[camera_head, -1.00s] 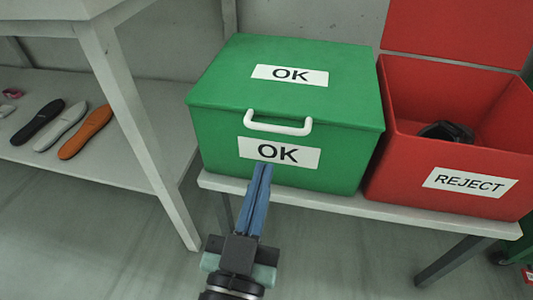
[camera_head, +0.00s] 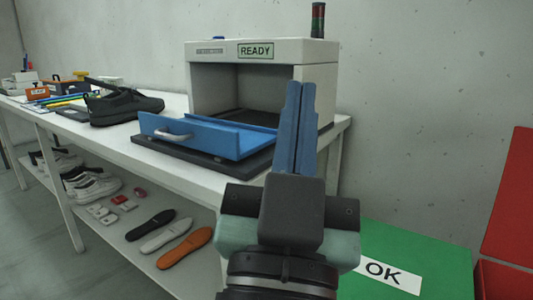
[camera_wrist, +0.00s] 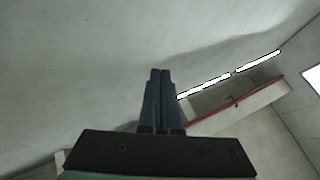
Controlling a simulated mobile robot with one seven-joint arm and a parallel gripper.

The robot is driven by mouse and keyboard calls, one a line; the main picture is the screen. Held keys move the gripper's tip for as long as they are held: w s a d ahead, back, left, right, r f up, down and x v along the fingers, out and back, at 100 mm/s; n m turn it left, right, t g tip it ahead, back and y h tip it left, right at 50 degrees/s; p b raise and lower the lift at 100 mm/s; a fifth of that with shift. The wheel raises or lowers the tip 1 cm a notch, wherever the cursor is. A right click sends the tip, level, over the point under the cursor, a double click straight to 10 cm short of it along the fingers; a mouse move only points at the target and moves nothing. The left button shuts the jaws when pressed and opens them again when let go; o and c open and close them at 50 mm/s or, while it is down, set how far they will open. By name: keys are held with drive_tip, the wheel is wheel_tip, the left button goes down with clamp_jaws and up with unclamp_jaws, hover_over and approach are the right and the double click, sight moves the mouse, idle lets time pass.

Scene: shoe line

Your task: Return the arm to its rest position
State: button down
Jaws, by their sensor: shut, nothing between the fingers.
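My gripper (camera_head: 300,92) is shut and empty, its blue fingers together and pointing up. In the head view it stands in front of the right side of the grey machine with the READY sign, hiding part of it. In the wrist view my gripper (camera_wrist: 160,72) points toward the plain wall and ceiling area, with nothing between the fingers.
The grey READY machine (camera_head: 315,55) stands on a white table (camera_head: 160,165) with its blue front panel (camera_head: 210,135) lowered. A black shoe (camera_head: 118,106) sits left of it. The green OK box (camera_head: 430,250) and red REJECT box (camera_head: 510,200) are at right. Insoles (camera_head: 185,248) lie on the lower shelf.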

drive_tip(key=s+a+r+n+t+y+p, duration=0.1)
drive_tip(key=r+y+p, duration=0.1)
drive_tip(key=r+p, duration=1.7)
drive_tip(key=s+a+r+n+t+y+p, duration=0.1)
drive_tip(key=s+a+r+n+y+p, duration=0.1)
drive_tip(key=r+p, duration=1.8)
wheel_tip(320, 180, up, 9)
drive_tip(key=shift+s+r+t+p, duration=0.2)
drive_tip(key=shift+s+t+p, duration=0.1)
drive_tip(key=shift+t, duration=0.1)
drive_tip(key=shift+d, duration=0.2)
